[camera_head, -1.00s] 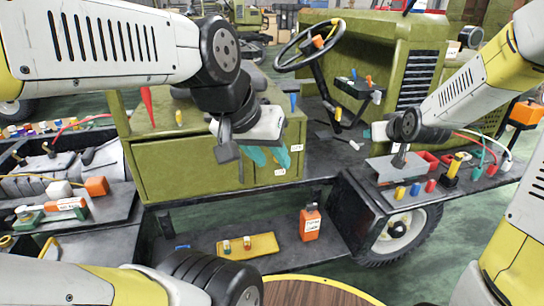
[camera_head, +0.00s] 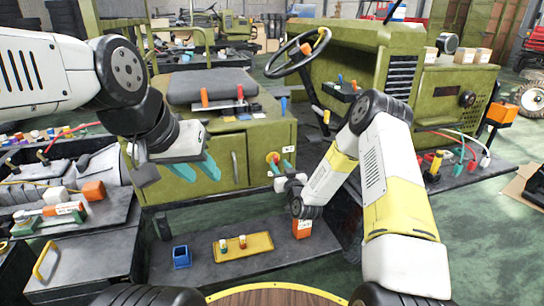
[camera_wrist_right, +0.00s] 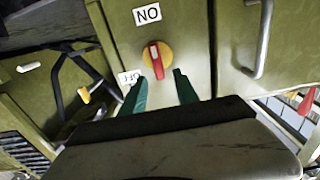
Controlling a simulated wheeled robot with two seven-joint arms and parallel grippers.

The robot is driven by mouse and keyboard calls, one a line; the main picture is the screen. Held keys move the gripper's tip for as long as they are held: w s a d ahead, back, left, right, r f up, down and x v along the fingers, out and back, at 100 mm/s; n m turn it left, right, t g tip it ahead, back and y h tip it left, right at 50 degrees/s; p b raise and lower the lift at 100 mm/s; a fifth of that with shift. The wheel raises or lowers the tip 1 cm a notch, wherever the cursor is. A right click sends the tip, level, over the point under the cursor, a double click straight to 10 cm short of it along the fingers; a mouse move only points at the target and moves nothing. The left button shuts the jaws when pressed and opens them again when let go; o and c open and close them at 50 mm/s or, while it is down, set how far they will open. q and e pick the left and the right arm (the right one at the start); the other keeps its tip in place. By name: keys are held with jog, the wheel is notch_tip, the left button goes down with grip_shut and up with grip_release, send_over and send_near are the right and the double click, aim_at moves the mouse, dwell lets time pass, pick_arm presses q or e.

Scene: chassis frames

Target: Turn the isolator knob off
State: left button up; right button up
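The isolator knob (camera_head: 273,157) is a red handle on a round yellow plate on the green cabinet front. In the right wrist view the knob (camera_wrist_right: 156,58) has its red handle lined up roughly with the ON label (camera_wrist_right: 147,14); the OFF label (camera_wrist_right: 130,77) is partly hidden by a finger. My right gripper (camera_wrist_right: 160,88) is open and empty, with its teal fingertips just short of the knob, one to each side. It also shows beside the knob in the head view (camera_head: 283,168). My left gripper (camera_head: 198,168) is open and empty in front of the cabinet door.
A cabinet door handle (camera_wrist_right: 262,40) is close to the right of the knob in the wrist view. Below the cabinet, a dark shelf holds a yellow tray (camera_head: 262,250), a blue bin (camera_head: 181,257) and an orange bottle (camera_head: 302,229). The steering wheel (camera_head: 297,52) is above.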

aim_at(277, 160)
jog(key=x, duration=0.5)
jog(key=shift+w+a, duration=0.1)
jog(key=shift+w, duration=0.25)
grip_shut()
